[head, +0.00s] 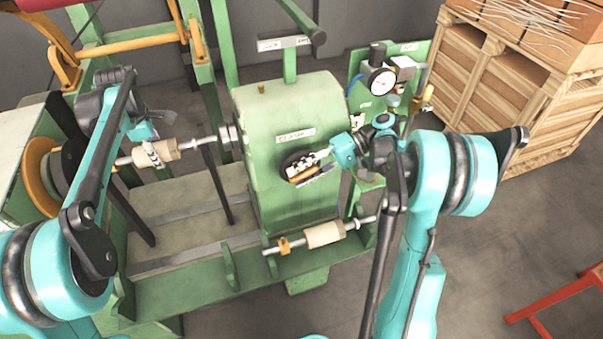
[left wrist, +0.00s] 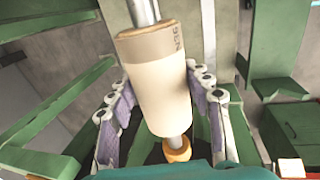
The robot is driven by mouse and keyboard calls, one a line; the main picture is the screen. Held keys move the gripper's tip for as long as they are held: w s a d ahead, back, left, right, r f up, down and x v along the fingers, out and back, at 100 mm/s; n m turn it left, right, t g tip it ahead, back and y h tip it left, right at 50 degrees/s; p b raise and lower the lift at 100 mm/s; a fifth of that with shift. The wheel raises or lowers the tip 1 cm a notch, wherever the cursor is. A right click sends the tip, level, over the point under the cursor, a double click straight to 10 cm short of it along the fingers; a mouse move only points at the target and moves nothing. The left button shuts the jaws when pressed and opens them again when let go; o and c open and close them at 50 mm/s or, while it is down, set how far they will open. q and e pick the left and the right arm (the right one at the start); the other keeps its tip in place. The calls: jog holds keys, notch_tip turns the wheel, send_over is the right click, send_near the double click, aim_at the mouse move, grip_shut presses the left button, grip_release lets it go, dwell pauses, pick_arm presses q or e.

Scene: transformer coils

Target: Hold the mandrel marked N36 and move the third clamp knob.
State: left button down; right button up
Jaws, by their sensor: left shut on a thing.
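The mandrel marked N36 (left wrist: 155,85) is a cream cylinder with a tan band on a metal shaft. In the left wrist view it lies between the two finger pads of my left gripper (left wrist: 165,115), which is shut on it. I cannot tell which knob is third.
A second cream mandrel (head: 323,234) with an orange collar (head: 284,245) lies along the machine's front edge. The green housing (head: 290,115) stands in the middle, with a dial gauge (head: 382,81) behind it. Wooden crates (head: 515,80) stand at right. Floor at right is mostly clear.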

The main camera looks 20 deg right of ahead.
jog(key=o, duration=0.8)
notch_tip(320, 180, up, 10)
jog(key=shift+d+f, duration=0.1)
jog(key=shift+f, duration=0.15)
jog(key=shift+r, duration=0.25)
jog(key=shift+d+r, duration=0.1)
jog(key=shift+r, duration=0.35)
jog(key=shift+c, duration=1.1)
jog(key=shift+r, duration=0.35)
jog(key=c, duration=0.6)
jog(key=shift+r, duration=6.05)
